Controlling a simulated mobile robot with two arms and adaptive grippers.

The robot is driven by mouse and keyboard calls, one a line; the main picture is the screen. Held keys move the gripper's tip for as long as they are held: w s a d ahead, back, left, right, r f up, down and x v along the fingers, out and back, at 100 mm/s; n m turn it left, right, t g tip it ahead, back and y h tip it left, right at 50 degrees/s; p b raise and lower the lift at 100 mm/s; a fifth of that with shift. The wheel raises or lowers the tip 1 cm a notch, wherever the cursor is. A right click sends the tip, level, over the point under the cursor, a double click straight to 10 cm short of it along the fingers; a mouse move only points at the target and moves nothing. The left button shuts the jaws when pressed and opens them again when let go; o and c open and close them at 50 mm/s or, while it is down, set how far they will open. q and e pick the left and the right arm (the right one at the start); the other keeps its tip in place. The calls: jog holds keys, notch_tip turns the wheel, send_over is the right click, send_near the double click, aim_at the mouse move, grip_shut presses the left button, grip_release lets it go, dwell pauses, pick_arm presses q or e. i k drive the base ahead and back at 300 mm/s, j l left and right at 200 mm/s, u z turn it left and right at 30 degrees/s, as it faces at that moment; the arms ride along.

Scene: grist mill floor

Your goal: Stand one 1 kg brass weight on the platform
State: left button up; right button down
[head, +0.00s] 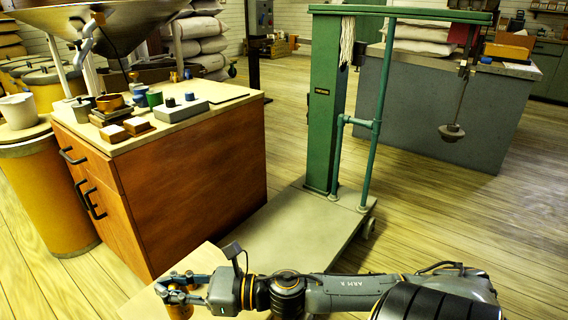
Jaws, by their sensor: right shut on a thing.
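The green platform scale stands in the middle, with its flat grey-beige platform (290,232) low on the floor; the visible part of the platform is bare. My right gripper (174,287) is at the bottom left, left of the platform's near part in the picture. It is shut on a brass-coloured weight (180,311), which is partly hidden by the fingers and cut by the bottom edge. I cannot tell whether the weight touches the pale surface (143,302) under it. My left gripper is out of view.
A wooden cabinet (190,175) with small pots and blocks on top stands left of the scale. The scale's green column (325,110) and a thin post rise at the platform's back. A hanging counterpoise (451,131) is at the right. Plank floor on the right is open.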

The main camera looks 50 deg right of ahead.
aim_at(289, 263)
jog(key=i+l+z, duration=0.2)
jog(key=z, duration=0.15)
jog(key=i+l+z, duration=0.2)
jog(key=z, duration=0.15)
jog(key=l, duration=0.1)
